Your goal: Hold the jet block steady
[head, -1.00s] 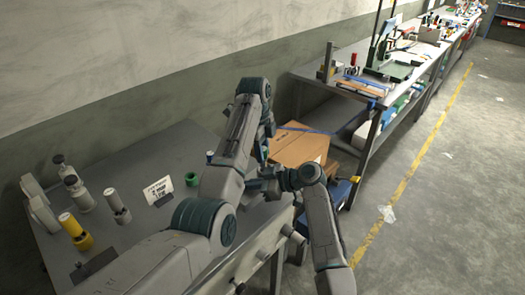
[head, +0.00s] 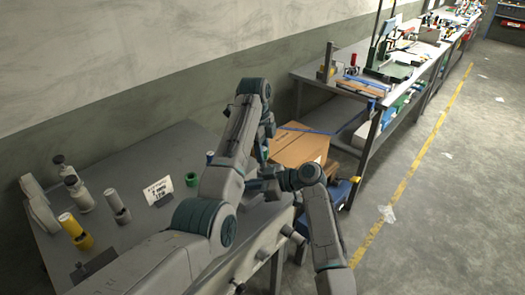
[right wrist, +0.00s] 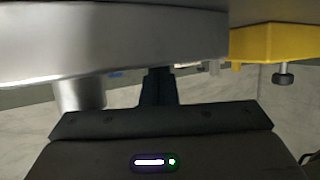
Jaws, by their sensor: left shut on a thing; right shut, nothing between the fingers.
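I cannot make out the jet block for certain in either view. My left gripper (head: 264,160) is at the far right end of the grey bench, mostly hidden behind my own arm. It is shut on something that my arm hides. In the right wrist view, my right gripper (right wrist: 157,84) is shut with nothing between its dark fingers. It points under a large grey metal body (right wrist: 110,45) that fills the top of that view. A yellow block (right wrist: 275,42) with a dark knob below it is to the right.
The grey bench (head: 135,158) carries a green ring (head: 192,180), a printed card (head: 158,190), a yellow cylinder (head: 72,226) and several grey fittings at the left. A cardboard box (head: 298,150) is beyond the bench.

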